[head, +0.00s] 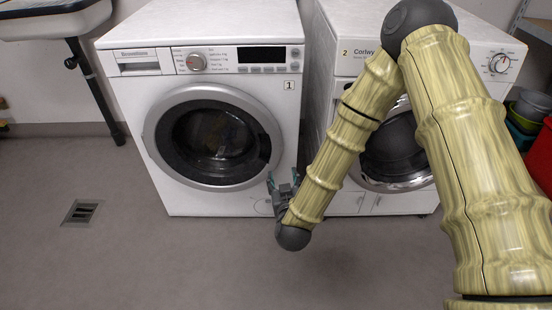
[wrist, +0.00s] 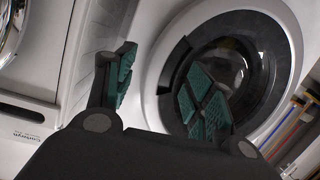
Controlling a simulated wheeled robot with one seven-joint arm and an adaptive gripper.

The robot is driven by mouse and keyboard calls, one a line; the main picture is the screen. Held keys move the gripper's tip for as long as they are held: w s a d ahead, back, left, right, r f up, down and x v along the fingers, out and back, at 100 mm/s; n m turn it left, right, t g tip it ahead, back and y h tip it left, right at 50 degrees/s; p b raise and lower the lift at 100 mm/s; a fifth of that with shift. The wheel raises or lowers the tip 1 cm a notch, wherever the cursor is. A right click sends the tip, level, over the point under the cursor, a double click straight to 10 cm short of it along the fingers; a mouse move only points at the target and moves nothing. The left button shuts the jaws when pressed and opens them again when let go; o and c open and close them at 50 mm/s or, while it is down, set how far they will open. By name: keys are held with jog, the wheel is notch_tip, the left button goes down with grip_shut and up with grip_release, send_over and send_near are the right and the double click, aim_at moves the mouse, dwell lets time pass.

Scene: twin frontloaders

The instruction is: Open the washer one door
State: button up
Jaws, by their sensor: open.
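Washer one (head: 125,88) is the white machine on the left with a "1" label. Its round door (head: 153,132) has a grey ring and dark glass and looks shut. My gripper (head: 284,184) is low at the door's right side, in front of the washer. In the wrist view my gripper (wrist: 160,92) is open, with green-padded fingers apart and nothing seen between them. The door (wrist: 285,75) fills the right of that view, with a dark recess (wrist: 174,66) on its ring. One finger overlaps the door in the picture; contact cannot be told.
Washer two (head: 345,60), labelled "2", stands close on the right, partly hidden by my arm. A sink (head: 45,22) is at upper left. Colored bins (head: 525,118) stand at far right. A floor drain (head: 82,212) lies left; the floor in front is clear.

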aim_at(276, 145)
jog(key=w+t+b, duration=0.1)
jog(key=w+b, duration=0.2)
jog(key=w, duration=0.1)
jog(key=w+a+r+b, duration=0.1)
jog(key=w+b, duration=0.1)
jog(key=w, duration=0.3)
jog(key=w+a+r+t+h+b, duration=0.1)
jog(key=w+b, duration=0.2)
jog(key=w, duration=0.2)
jog(key=shift+a+t+b, duration=0.1)
jog(key=shift+t+b, duration=0.2)
jog(key=shift+b, duration=0.05)
grip_shut()
